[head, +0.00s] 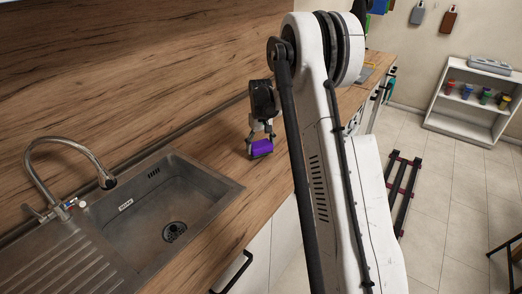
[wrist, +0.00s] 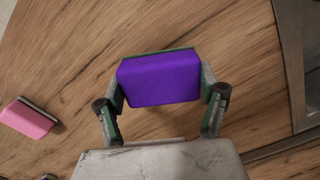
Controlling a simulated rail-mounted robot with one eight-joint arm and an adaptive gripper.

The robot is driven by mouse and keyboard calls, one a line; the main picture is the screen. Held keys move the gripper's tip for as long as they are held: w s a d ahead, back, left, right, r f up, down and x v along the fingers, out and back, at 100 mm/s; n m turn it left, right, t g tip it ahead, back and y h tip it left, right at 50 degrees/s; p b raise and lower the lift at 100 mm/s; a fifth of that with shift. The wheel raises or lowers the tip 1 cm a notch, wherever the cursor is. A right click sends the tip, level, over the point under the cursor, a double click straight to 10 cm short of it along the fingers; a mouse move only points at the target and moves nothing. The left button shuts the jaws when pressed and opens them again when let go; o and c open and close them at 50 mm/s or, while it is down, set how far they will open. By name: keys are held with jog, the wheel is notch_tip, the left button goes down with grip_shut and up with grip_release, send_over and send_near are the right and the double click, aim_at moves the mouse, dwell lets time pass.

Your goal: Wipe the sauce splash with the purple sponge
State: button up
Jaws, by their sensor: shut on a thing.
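The purple sponge (head: 262,148) is between the fingers of my gripper (head: 261,137), over the wooden counter to the right of the sink. In the wrist view, my gripper (wrist: 161,90) is shut on the purple sponge (wrist: 158,79), with one finger at each end. Green edging shows along the sponge's far side and at the fingers. The sponge is low over the counter; I cannot tell whether it touches it. I see no sauce splash in either view.
A pink sponge (wrist: 30,119) with a dark edge lies on the counter (wrist: 70,70) at the left of the wrist view. The metal sink (head: 150,205) with its tap (head: 65,150) is left of my gripper. The wooden splashback (head: 130,60) rises behind.

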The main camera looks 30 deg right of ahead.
jog(key=shift+a+r+p, duration=0.1)
jog(key=shift+r+p, duration=0.55)
jog(key=shift+r, duration=1.85)
jog(key=shift+w, duration=0.1)
jog(key=shift+a, duration=0.1)
